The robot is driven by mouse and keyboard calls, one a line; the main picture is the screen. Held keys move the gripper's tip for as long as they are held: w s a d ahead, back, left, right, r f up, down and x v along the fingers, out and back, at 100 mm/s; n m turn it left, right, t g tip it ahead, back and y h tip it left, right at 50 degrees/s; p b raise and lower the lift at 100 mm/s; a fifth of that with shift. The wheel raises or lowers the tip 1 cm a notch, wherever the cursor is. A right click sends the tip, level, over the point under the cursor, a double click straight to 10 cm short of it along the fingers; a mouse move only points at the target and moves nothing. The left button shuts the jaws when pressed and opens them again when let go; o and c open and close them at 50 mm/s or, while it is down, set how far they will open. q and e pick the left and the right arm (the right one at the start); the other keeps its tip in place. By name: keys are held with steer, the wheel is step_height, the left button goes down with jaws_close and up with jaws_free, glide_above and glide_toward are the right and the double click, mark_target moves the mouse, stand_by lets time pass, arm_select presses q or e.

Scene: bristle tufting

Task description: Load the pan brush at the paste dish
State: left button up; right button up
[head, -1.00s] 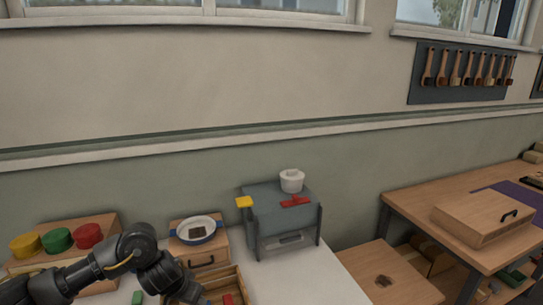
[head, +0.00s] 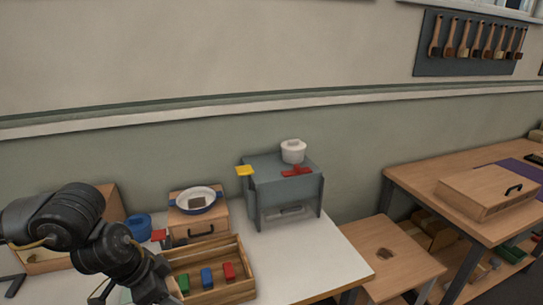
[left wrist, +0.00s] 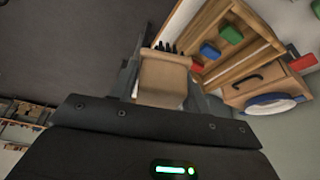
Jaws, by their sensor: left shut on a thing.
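The paste dish (head: 211,193), a white bowl with a blue rim and a dark square inside, sits on a small wooden drawer box (head: 222,222). It also shows at the right of the left wrist view (left wrist: 268,104). In that view my left gripper (left wrist: 158,82) is shut on a tan wooden block with dark bristle-like tips at its far end, which looks like the pan brush (left wrist: 163,78). It is held apart from the dish. In the head view my left gripper (head: 150,288) is at the bottom, left of the tray; the brush is not clearly visible there. My right gripper is out of view.
A wooden tray (head: 246,268) with green, blue and red blocks lies in front of the drawer box. A blue cup (head: 138,228) stands left of it. A grey stand (head: 285,190) with a white pot (head: 293,151) is to the right. The white table (head: 315,270) is clear at right.

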arm_select(q)
steer(key=shift+s, duration=0.1)
